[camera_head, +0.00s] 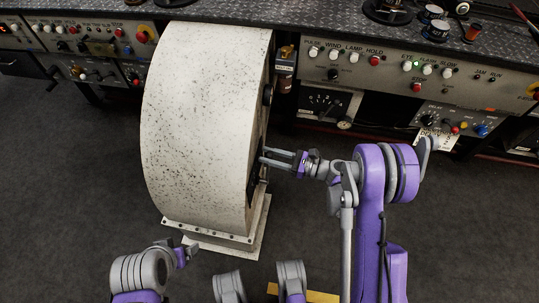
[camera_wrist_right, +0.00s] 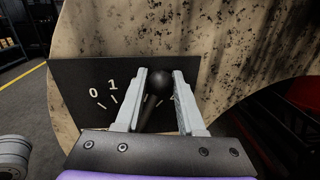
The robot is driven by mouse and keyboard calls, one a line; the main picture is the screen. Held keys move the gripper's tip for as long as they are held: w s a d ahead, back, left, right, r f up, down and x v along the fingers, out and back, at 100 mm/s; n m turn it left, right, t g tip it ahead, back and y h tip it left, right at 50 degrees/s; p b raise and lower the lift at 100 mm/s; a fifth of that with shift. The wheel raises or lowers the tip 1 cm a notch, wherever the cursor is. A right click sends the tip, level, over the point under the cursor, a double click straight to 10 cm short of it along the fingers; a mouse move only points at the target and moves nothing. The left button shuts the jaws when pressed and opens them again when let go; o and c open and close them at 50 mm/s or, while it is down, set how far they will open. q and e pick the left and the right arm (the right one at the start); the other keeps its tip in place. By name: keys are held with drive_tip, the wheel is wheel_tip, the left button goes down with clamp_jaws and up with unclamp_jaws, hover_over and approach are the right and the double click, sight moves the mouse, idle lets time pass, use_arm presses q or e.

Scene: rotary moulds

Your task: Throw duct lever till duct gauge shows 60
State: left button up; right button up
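A lever with a black ball knob (camera_wrist_right: 158,82) stands in front of a black plate (camera_wrist_right: 80,85) marked 0 and 1, with tick marks. The plate is on the side of the large speckled drum housing (camera_head: 203,120). My right gripper (camera_head: 263,156) reaches that side. In the right wrist view my right gripper (camera_wrist_right: 162,84) has its fingers apart on either side of the knob, with a small gap at the right finger. Other plate markings are hidden behind the fingers. My left gripper (camera_head: 191,249) is low at the left, away from the lever. I cannot make out a duct gauge reading.
Control panels with knobs and buttons (camera_head: 415,75) run along the back, on both sides of the drum. A dark dial panel (camera_head: 325,102) hangs right of the drum. The housing stands on a pale base plate (camera_head: 255,230). The dark floor (camera_head: 70,190) at left is clear.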

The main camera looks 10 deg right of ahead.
clamp_jaws()
idle(1.1)
